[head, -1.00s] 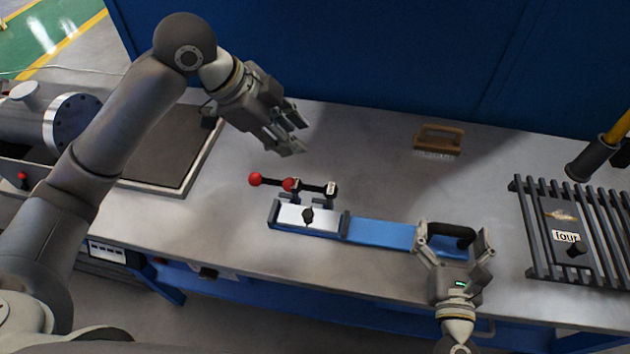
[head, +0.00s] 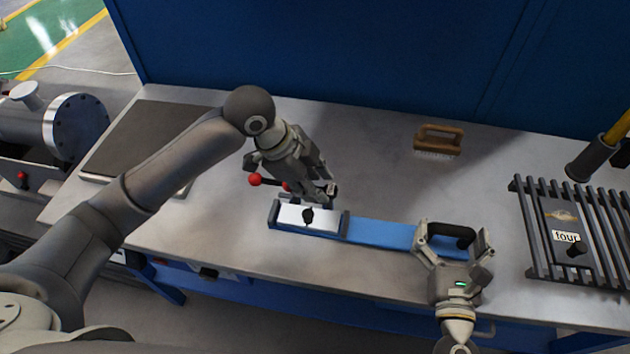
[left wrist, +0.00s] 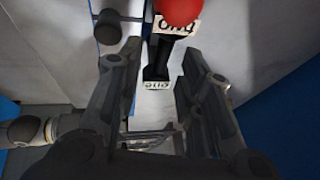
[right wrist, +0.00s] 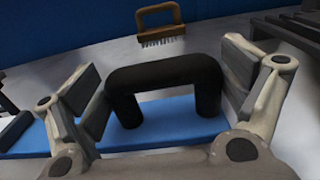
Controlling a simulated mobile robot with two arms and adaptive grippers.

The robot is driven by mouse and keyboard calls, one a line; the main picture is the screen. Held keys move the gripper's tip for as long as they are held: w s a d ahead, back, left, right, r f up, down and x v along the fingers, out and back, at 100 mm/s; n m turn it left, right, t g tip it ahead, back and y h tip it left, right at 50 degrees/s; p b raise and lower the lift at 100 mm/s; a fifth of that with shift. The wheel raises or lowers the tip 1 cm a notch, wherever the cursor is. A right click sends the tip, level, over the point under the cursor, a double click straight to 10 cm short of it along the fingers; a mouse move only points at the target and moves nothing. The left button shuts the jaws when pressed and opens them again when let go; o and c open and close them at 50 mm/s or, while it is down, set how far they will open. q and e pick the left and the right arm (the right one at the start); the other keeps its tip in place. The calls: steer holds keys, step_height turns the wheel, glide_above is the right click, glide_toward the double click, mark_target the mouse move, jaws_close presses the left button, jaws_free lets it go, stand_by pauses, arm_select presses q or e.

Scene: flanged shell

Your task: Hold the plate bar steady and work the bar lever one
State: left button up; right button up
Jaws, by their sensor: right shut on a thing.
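The plate bar (head: 378,234) is a blue strip lying on the bench. My right gripper (head: 455,238) is shut on its black arched handle (right wrist: 165,72), with a finger at each end. At the bar's left end is a white plate (head: 290,214) with a black knob. Behind it are the bar levers with red knobs (head: 255,179), partly hidden by my left gripper (head: 322,192). In the left wrist view, the black lever labelled one (left wrist: 157,85) lies between the open fingers, apparently untouched. A red knob (left wrist: 180,10) with another label sits above it.
A brown-handled brush (head: 438,139) stands at the back of the bench. A dark flat panel (head: 140,140) lies at the left. A blue wall (head: 350,60) rises behind.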

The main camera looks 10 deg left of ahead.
arm_select(q)
steer(key=shift+f, duration=0.2)
steer(key=shift+c, duration=0.2)
jaws_close()
